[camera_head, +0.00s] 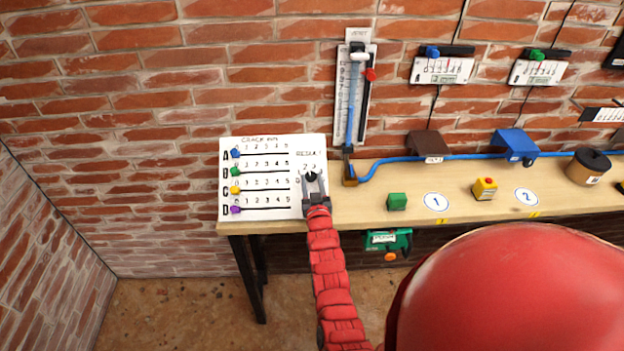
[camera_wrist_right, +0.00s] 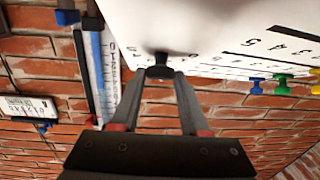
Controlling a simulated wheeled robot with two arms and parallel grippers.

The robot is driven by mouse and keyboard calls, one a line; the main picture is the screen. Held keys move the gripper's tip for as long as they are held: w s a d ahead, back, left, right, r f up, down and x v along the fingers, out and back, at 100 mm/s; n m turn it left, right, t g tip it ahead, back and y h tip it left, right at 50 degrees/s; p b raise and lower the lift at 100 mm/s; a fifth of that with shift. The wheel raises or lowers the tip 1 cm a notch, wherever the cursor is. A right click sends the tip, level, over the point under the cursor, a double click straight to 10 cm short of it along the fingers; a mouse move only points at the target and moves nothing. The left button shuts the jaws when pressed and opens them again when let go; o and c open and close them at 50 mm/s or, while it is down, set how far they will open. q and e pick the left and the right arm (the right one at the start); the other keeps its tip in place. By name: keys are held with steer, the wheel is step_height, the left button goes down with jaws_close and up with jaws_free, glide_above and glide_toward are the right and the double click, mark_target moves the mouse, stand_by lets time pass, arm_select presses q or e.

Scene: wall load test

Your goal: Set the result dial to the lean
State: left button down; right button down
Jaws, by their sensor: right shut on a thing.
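The white board (camera_head: 265,150) headed "CRACK" stands at the left end of the bench and carries sliders A to D. A "RESULT" dial (camera_head: 311,177) with a black knob is on its right side. My right gripper (camera_head: 313,180) is at the dial, and its fingers partly cover the dial's numbers. In the right wrist view the gripper (camera_wrist_right: 160,78) is shut on the black knob (camera_wrist_right: 160,70). The knob's pointer cannot be read. A tall gauge (camera_head: 352,95) with a blue column and a red marker hangs on the wall. My left gripper is not in view.
On the bench (camera_head: 400,215) are a green block (camera_head: 396,201), a yellow block with a red button (camera_head: 485,189) and a brown spool (camera_head: 589,167). A blue hose (camera_head: 450,157) runs along the back. Small gauges (camera_head: 441,70) hang on the brick wall. A green device (camera_head: 388,241) hangs below the bench front.

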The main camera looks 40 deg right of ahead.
steer(key=shift+s+f+n+y+p, duration=0.1)
steer(key=shift+f+n+y+p, duration=0.05)
steer(key=shift+n+y+p, duration=0.3)
steer(key=shift+c, duration=2.1)
jaws_free()
